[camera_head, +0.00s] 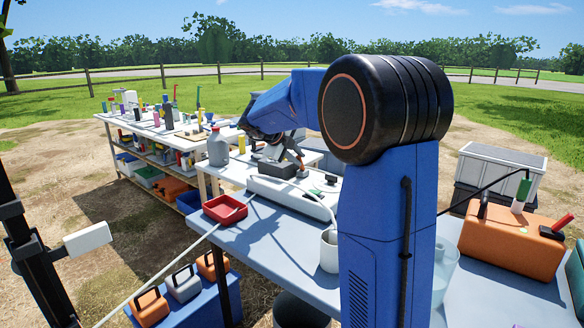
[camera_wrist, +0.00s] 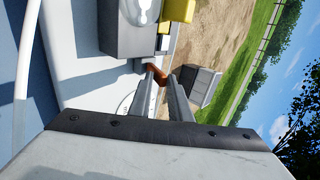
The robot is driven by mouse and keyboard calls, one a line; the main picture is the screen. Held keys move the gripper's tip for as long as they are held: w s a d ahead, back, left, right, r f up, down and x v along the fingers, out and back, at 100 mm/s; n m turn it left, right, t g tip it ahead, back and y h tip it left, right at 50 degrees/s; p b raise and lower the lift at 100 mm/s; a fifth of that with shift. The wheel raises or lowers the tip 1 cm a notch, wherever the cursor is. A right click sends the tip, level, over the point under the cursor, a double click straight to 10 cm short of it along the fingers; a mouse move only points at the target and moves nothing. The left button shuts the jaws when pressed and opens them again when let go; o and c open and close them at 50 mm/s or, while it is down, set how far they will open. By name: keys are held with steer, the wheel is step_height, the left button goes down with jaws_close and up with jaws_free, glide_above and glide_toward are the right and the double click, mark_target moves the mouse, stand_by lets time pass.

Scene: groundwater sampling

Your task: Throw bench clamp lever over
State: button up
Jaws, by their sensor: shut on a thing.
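An orange-brown lever (camera_wrist: 151,68) shows at my fingertips in the wrist view. My gripper (camera_wrist: 163,84) is shut on it, with the two grey fingers on either side of its lower part. The lever stands at the edge of a white surface, close to a dark grey block (camera_wrist: 125,35). In the head view my gripper (camera_head: 291,145) is small and partly hidden by my own blue arm. It is above the white bench unit (camera_head: 290,196), beside a dark block (camera_head: 274,168). The lever's base is hidden.
A red tray (camera_head: 225,209) and a white mug (camera_head: 329,251) sit on the blue-grey bench. A grey jug (camera_head: 218,148) stands behind. An orange case (camera_head: 512,241) is at the right. A white hose runs across the bench. A crowded long table is at the back left.

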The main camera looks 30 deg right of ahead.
mark_target(302, 162)
steer(key=shift+r, duration=0.1)
steer(key=shift+o, duration=0.5)
steer(key=shift+w+d+r+g+y, duration=0.15)
steer(key=shift+d+r+y, duration=0.1)
steer(key=shift+d, duration=0.2)
steer(key=shift+w+d+r+g+y, duration=0.1)
steer(key=shift+w+d+y, duration=0.15)
steer(key=shift+d, duration=0.25)
steer(key=shift+w+d+r+g+y, duration=0.1)
steer(key=shift+d+r+y, duration=0.15)
steer(key=shift+d, duration=0.2)
steer(key=shift+o, duration=0.5)
steer(key=shift+d, duration=0.1)
steer(key=o, duration=0.5)
steer(key=shift+d, duration=0.1)
steer(key=v, duration=1.7)
steer(key=shift+s+r, duration=0.15)
steer(key=shift+r, duration=0.1)
